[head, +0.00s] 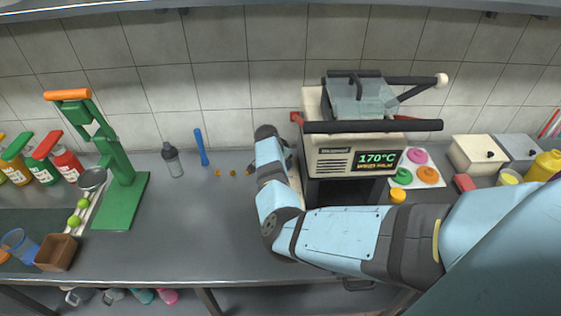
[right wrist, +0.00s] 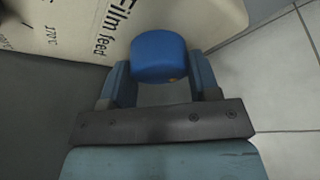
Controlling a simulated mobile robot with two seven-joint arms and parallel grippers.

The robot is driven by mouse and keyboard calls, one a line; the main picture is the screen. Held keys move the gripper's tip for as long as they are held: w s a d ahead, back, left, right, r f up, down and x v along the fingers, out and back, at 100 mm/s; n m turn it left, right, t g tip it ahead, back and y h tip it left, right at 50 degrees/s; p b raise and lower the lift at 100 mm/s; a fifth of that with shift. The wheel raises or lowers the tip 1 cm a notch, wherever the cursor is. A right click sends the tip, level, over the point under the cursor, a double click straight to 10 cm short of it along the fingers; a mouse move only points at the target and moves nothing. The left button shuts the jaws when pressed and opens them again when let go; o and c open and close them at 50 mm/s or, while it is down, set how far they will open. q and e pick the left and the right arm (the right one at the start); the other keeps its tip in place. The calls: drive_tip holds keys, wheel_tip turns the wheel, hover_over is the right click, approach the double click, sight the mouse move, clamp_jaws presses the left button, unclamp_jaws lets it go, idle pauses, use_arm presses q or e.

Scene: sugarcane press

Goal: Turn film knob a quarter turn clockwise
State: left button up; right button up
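The film knob (right wrist: 160,57) is a blue round knob on the side of the cream sealing machine (head: 326,140), beside printed words "Film feed". In the right wrist view my right gripper (right wrist: 161,76) has one finger on each side of the knob, and both look pressed against it. In the head view my right arm crosses in front of the machine and bends up along its left side. There the arm hides the knob and the fingertips. The machine's display (head: 377,161) reads 170°C. My left gripper is not in view.
A green press (head: 118,190) with an orange handle stands on the left of the counter (head: 190,240). A dark shaker bottle (head: 172,160) and a blue tool (head: 201,147) are near the wall.

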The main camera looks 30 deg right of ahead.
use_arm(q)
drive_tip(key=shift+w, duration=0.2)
